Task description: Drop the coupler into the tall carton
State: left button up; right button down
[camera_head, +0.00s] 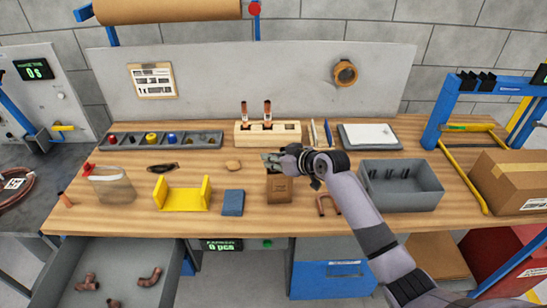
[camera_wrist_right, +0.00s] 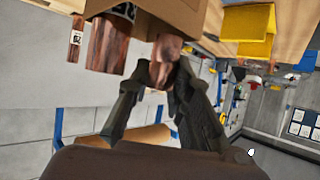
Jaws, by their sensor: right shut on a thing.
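The tall carton (camera_head: 279,190) is a small brown box standing on the middle of the workbench. My right gripper (camera_head: 271,158) is just above and behind its top. In the right wrist view the gripper (camera_wrist_right: 160,85) is shut on a copper-coloured piece, the coupler (camera_wrist_right: 165,62), beside the brown carton wall (camera_wrist_right: 185,12). Another copper-coloured tube (camera_wrist_right: 107,45) shows next to it. I cannot tell whether the coupler is inside the carton's opening. The coupler is too small to make out in the head view. My left gripper is not in view.
A yellow holder (camera_head: 182,198) and a blue block (camera_head: 232,203) stand left of the carton. A wooden rack (camera_head: 285,133) with upright copper tubes is behind. A grey bin (camera_head: 400,188) is at the right. An open drawer (camera_head: 65,280) holds copper fittings.

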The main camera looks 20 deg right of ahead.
jog(key=c, duration=1.4)
grip_release()
jog(key=shift+o, duration=0.2)
jog(key=v, duration=1.2)
